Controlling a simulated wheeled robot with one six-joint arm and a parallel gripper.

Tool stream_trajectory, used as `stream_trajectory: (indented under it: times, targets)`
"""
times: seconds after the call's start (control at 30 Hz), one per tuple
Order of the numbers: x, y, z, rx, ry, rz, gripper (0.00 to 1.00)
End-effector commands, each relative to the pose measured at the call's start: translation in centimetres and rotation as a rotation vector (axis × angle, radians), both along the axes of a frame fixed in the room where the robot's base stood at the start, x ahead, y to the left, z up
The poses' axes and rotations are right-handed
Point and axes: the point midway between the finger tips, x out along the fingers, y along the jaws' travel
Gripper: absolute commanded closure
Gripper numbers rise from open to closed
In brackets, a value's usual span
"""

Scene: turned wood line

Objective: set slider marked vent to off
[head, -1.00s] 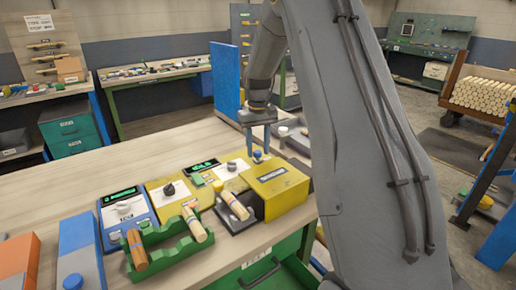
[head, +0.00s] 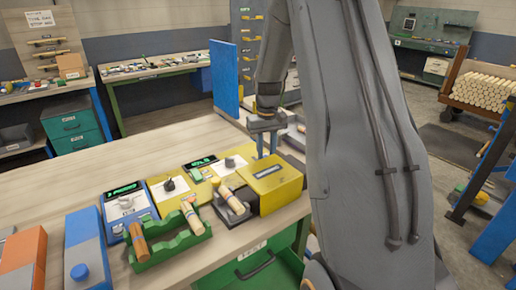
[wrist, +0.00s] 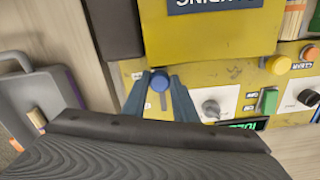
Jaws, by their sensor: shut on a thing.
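The slider's blue knob (wrist: 160,80) sits on a yellow control panel (wrist: 235,75) in the wrist view, with a dark slot by it. Its marking is not readable. My gripper (wrist: 160,88) has its two blue-grey fingers shut around the knob, one on each side. In the head view my gripper (head: 266,150) reaches down behind the yellow box (head: 277,188), and the knob is hidden there.
Next to the slider are a grey dial (wrist: 211,107), a green switch (wrist: 268,100) and a black dial (wrist: 308,97). A green rack (head: 170,249) with turned wooden pieces stands in front. The bench top is clear behind and to the left.

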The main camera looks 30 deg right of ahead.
Motion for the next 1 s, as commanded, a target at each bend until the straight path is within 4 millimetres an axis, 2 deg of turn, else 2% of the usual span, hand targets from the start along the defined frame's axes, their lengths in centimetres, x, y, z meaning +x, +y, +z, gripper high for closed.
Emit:
stream_trajectory:
  times: [0.27,0.3,0.4,0.77,1.0]
  targets:
    - [-0.5,-0.2,0.0,0.000,0.008,-0.001,1.00]
    - [-0.5,-0.1,0.0,0.000,0.008,-0.001,0.73]
    - [-0.4,-0.1,0.0,0.000,0.007,0.000,0.56]
    - [-0.2,0.1,0.3,-0.001,0.003,0.003,0.56]
    - [-0.1,-0.1,3.7,-0.002,0.000,0.001,0.56]
